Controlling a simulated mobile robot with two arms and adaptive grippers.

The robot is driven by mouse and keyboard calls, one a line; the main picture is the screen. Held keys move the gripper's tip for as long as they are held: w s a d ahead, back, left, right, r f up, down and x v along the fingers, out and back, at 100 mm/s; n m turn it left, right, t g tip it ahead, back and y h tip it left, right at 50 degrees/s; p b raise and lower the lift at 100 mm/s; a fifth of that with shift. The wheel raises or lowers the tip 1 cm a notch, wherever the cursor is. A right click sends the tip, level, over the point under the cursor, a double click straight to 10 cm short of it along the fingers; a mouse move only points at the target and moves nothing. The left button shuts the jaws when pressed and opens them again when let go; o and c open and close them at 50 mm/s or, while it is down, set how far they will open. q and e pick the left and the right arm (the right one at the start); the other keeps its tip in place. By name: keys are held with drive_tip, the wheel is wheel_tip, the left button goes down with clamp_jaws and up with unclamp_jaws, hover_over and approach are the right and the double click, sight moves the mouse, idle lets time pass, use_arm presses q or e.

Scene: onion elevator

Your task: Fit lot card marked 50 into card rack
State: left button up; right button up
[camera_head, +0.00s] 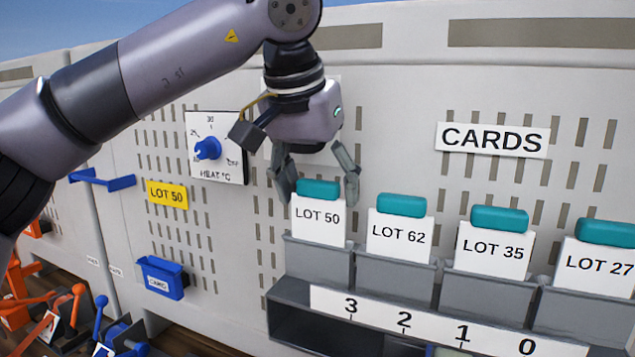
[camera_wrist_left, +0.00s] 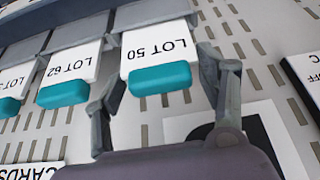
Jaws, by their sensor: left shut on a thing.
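The lot card marked LOT 50 (camera_head: 318,222) is white with a teal top grip. It stands upright in the leftmost grey pocket (camera_head: 318,262), above the number 3. My left gripper (camera_head: 318,188) comes down from above, its fingers on either side of the teal grip, shut on the card. The wrist view also shows the card (camera_wrist_left: 155,48) between the two fingers (camera_wrist_left: 160,85). A small blue holder (camera_head: 163,278) with a white label is on the panel at lower left; it looks empty. My right gripper is not in view.
Cards LOT 62 (camera_head: 399,236), LOT 35 (camera_head: 492,250) and LOT 27 (camera_head: 600,265) stand in pockets to the right. A heat dial (camera_head: 207,148) and a yellow LOT 50 sign (camera_head: 167,194) are on the left panel. Orange and blue levers (camera_head: 60,315) stick out at lower left.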

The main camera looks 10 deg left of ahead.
use_arm(q)
drive_tip(key=o, duration=1.3)
